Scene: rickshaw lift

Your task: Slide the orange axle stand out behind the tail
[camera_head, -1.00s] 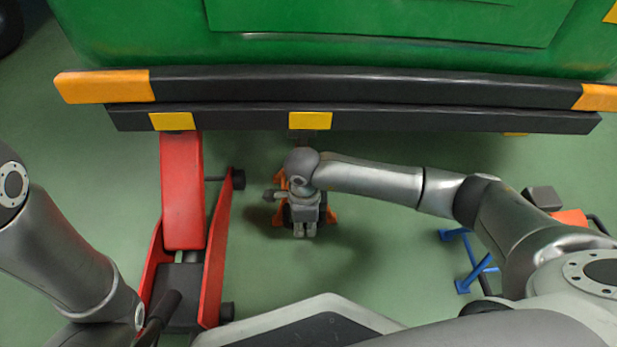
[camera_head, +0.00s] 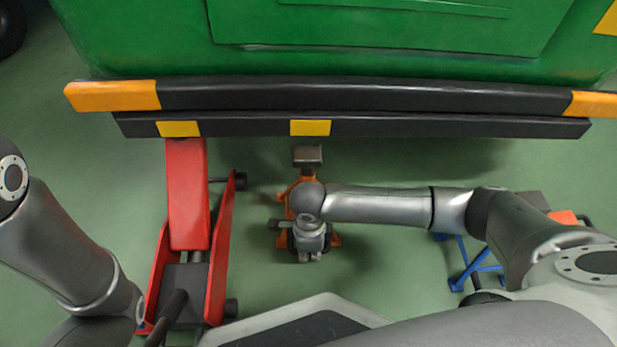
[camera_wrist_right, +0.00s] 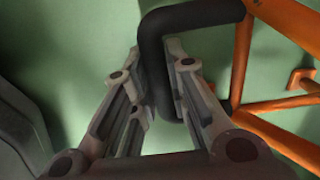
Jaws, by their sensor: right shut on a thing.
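The orange axle stand (camera_head: 284,197) stands on the floor, partly hidden under my right forearm and wrist. Its dark saddle (camera_head: 307,155) shows just on my side of the black bumper (camera_head: 400,124) of the green tail. My right gripper (camera_head: 310,256) is over the near side of the stand. In the right wrist view its fingers (camera_wrist_right: 168,75) are shut around the black handle (camera_wrist_right: 195,17), with the orange legs (camera_wrist_right: 241,62) to the right. My left arm is at the left edge; its gripper is not visible.
A red floor jack (camera_head: 188,205) reaches under the bumper, left of the stand. A blue-legged stand (camera_head: 473,268) is at the right, partly behind my right arm. Green floor shows between the jack and the orange stand, and between the two stands.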

